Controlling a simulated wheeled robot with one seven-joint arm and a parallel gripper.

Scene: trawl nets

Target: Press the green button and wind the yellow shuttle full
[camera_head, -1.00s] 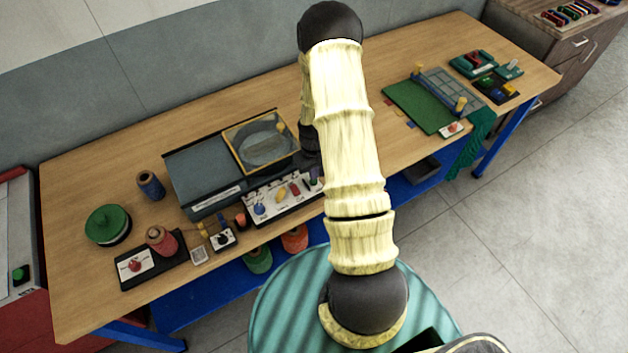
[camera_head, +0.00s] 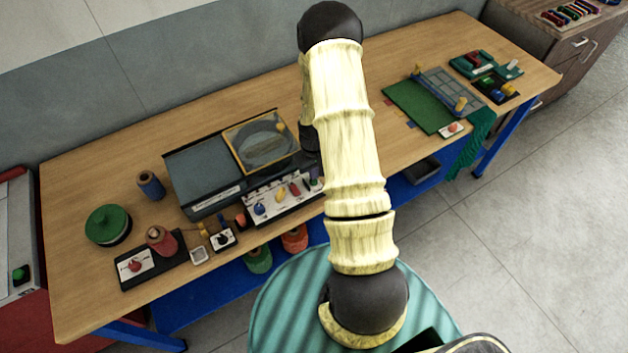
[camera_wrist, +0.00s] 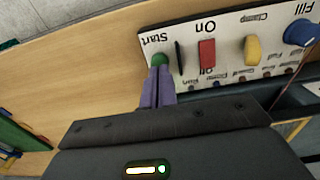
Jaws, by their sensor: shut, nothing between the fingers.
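The green button (camera_wrist: 159,60) sits under the word Start at one end of the white control panel (camera_head: 283,199). My gripper (camera_wrist: 159,72) is shut and empty, its purple fingertips right at the button and covering part of it. I cannot tell whether they touch or press it. The arm and fingers hide the button in the head view. The winding machine (camera_head: 190,176) stands behind the panel, with a yellow-framed clear window (camera_head: 235,156) on top. A round shape shows under the window.
The panel also bears a red switch (camera_wrist: 207,53), a yellow knob (camera_wrist: 252,50) and a blue knob (camera_wrist: 299,33). A green mat (camera_head: 415,106) lies right.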

